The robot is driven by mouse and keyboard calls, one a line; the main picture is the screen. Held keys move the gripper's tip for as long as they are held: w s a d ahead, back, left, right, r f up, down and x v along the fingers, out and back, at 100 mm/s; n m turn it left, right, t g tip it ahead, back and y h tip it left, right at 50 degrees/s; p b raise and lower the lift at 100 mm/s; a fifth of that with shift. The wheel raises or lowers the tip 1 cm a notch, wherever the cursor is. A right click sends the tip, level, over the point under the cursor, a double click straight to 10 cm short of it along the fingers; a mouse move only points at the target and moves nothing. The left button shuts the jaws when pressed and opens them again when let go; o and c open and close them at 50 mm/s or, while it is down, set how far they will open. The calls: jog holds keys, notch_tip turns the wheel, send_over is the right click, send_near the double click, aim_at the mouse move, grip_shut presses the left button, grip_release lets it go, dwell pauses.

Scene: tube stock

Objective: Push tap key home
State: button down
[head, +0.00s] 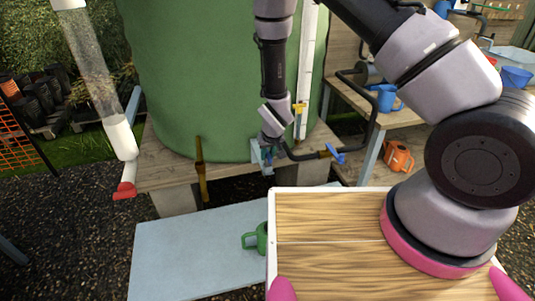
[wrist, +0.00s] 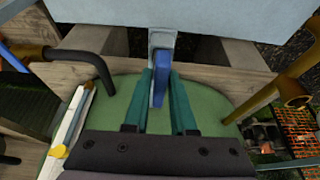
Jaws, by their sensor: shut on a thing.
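My gripper (wrist: 158,90) has teal fingers shut on a narrow blue piece, which I take for the tap key (wrist: 158,78). A pale grey-blue part (wrist: 162,42) sits at its far end; I cannot tell whether it belongs to the key or is separate. In the head view my gripper (head: 267,155) is low at the front of the green tank (head: 215,80), by the edge of the wooden stand (head: 165,172). The key is too small there to make out how it sits, and no tap opening shows clearly.
A brass pipe (head: 201,172) stands left of my gripper. A dark pipe with a blue lever (head: 335,154) is close on the right. A pale blue low table (head: 190,255) with a green mug (head: 256,238) lies below.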

jog(key=shift+f, duration=0.7)
dwell(0.6)
dwell(0.4)
jog(key=c, duration=0.7)
grip_release()
jog(key=shift+o, duration=0.2)
jog(key=shift+r, duration=0.15)
jog(key=v, duration=1)
jog(key=shift+s+r, duration=0.2)
jog(key=shift+r, duration=0.05)
